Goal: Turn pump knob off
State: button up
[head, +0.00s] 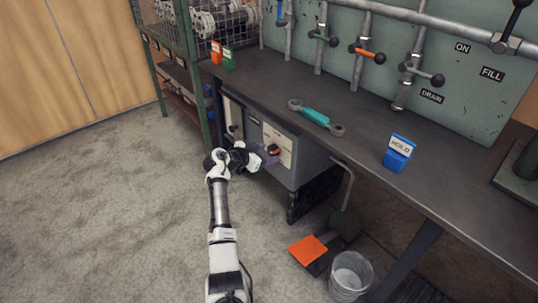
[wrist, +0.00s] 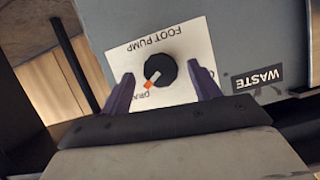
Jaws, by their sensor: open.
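The pump knob (wrist: 160,70) is a round black knob with an orange-and-white pointer, on a white plate (wrist: 185,42) marked FOOT PUMP. In the wrist view its pointer is toward the lower left, near lettering that is partly hidden. In the head view the knob (head: 274,150) shows on the front of a grey cabinet under the bench. My gripper (wrist: 163,90) is open, with one purple finger on each side of the knob. Both fingers look apart from it; the depth gap is hard to tell. In the head view my gripper (head: 268,156) is at the cabinet front.
The bench (head: 300,92) overhangs the grey cabinet (head: 305,160). A teal wrench (head: 316,117) and a blue HOLD block (head: 398,153) lie on top. An orange pedal (head: 308,250) and a bucket (head: 350,275) stand on the floor at right. A WASTE label (wrist: 258,77) is beside the plate.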

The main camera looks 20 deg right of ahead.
jog(key=shift+x, duration=0.95)
jog(key=shift+c, duration=0.2)
jog(key=c, duration=0.9)
jog(key=shift+c, duration=0.2)
